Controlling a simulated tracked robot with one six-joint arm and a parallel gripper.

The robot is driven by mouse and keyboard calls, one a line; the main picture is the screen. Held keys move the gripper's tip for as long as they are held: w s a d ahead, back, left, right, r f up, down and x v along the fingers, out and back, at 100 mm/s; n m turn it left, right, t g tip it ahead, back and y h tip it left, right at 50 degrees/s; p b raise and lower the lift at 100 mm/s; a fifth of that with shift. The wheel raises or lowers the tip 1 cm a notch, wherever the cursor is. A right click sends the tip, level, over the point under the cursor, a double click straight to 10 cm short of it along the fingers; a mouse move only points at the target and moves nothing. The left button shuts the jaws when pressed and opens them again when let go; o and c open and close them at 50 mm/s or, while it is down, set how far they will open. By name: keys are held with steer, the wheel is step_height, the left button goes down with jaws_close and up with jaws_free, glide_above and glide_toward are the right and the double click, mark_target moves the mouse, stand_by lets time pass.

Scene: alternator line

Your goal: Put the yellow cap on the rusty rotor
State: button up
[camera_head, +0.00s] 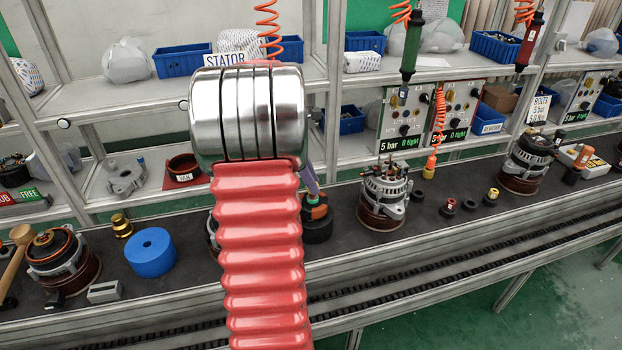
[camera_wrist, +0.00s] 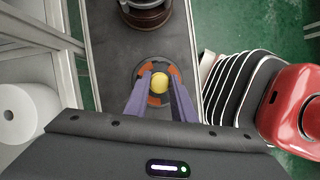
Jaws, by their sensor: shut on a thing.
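My gripper (camera_wrist: 158,88) has purple fingers that are shut on the yellow cap (camera_wrist: 160,80) in the wrist view. Directly under the cap is a round part with a dark rim and rusty orange patches, the rusty rotor (camera_wrist: 154,101). In the head view the rotor (camera_head: 318,229) stands on the dark bench behind my red arm. One purple finger (camera_head: 309,178) shows just above it there. The cap is not clearly visible in the head view. I cannot tell whether the cap touches the rotor.
An alternator assembly (camera_head: 383,198) stands right of the rotor, with small dark rings beyond it. A blue roll (camera_head: 151,252), a brass part (camera_head: 122,225) and another assembly (camera_head: 62,258) are on the left. Orange coiled hoses with tools hang above the bench.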

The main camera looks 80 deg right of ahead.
steer(key=shift+f, duration=1)
steer(key=o, duration=1.1)
steer(key=v, duration=1.3)
steer(key=shift+w+r, duration=0.1)
steer(key=shift+r, duration=0.25)
